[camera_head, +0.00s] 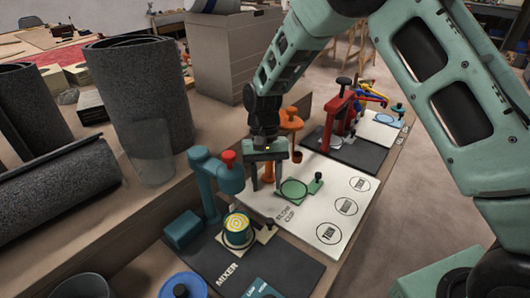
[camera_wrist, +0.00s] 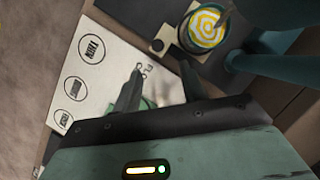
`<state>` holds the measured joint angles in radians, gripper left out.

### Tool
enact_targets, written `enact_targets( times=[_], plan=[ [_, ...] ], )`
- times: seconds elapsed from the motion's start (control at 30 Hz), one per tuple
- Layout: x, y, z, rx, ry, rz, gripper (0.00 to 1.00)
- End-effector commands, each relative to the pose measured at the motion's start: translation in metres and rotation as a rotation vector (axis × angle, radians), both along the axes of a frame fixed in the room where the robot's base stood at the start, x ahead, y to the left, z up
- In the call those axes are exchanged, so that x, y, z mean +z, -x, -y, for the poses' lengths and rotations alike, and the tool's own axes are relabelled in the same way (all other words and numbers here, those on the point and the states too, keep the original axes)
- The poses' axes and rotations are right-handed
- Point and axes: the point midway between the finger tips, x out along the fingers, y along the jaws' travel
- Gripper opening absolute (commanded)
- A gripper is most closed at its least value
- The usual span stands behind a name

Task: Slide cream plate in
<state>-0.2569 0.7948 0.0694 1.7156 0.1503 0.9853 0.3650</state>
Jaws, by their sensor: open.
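The cream plate (camera_head: 265,236) is at the teal mixer (camera_head: 207,185), near the front of the bench. It has a dark knob and carries a cup (camera_head: 238,230) with a yellow and white swirl on top. In the wrist view the cream plate (camera_wrist: 178,50) is near the top, with its knob on the left and the cup (camera_wrist: 206,26) on the right. My gripper (camera_head: 266,182) is open and empty above the white board, beyond the mixer and apart from the cream plate. Its two fingers (camera_wrist: 161,76) point toward the board in the wrist view.
An orange stand (camera_head: 291,122) and a red device (camera_head: 338,115) stand farther back. Dark rolls (camera_head: 140,85) and a clear vessel (camera_head: 150,152) are on the left.

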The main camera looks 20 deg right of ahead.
Motion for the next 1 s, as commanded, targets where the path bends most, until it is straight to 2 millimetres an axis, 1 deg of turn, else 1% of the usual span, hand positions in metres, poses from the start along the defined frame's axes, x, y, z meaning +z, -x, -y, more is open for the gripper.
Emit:
enact_targets(
  times=[0.03, 0.2, 0.3, 0.4, 0.57, 0.93, 1.0],
  plan=[
    [0.013, -0.006, 0.001, -0.002, -0.001, 0.005, 0.42],
    [0.043, -0.018, 0.003, -0.002, -0.001, 0.003, 0.42],
    [0.055, -0.023, 0.003, -0.002, -0.001, 0.003, 0.42],
    [0.063, -0.026, 0.004, -0.002, -0.001, 0.003, 0.42],
    [0.067, -0.028, 0.004, -0.001, 0.0, 0.002, 0.42],
    [0.067, -0.028, 0.004, -0.001, 0.0, 0.001, 0.42],
    [0.069, -0.027, 0.008, 0.0, -0.001, 0.011, 0.42]
  ],
)
